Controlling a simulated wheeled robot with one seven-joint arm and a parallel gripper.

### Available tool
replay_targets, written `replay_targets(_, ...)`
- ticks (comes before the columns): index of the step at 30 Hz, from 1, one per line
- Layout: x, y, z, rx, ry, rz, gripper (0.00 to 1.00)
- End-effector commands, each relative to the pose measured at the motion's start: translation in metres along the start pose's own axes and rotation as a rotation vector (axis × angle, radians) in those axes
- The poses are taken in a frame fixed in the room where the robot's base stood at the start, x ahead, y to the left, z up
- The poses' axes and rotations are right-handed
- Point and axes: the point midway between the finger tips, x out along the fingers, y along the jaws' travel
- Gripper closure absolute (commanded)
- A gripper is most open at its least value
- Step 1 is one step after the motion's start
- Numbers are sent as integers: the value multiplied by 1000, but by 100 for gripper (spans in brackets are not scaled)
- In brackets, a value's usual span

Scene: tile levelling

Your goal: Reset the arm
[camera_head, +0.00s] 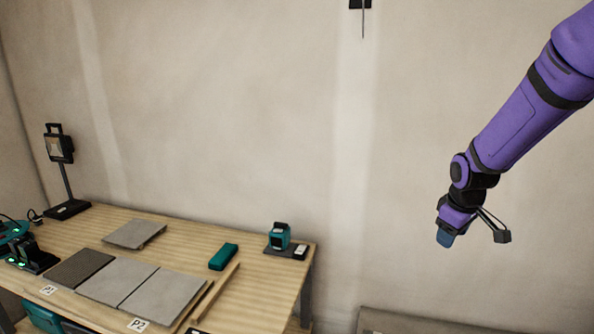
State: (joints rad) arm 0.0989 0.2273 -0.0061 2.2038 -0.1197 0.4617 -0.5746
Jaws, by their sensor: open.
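My arm (520,120) is purple with black joints and comes in from the upper right. It slants down and left, and it hangs in free air to the right of the workbench. My gripper (474,239) is at its lower end, open, in front of the bare wall and apart from everything. I see nothing held in it. The fingers are small and partly hidden at this angle.
A wooden workbench (190,232) fills the lower left. It bears a dark tile (78,268), grey tiles (117,281), a teal case (223,256), a teal device (279,237) and a work lamp (61,150). A low grey-brown panel (420,322) stands at the bottom right.

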Motion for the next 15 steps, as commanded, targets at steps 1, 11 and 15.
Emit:
replay_targets(1, -18, -4, 2, 22, 13, 8, 48)
replay_targets(11, -109, -38, 33, 179, 69, 24, 48)
replay_targets(15, -142, -56, 50, 245, 93, 25, 48)
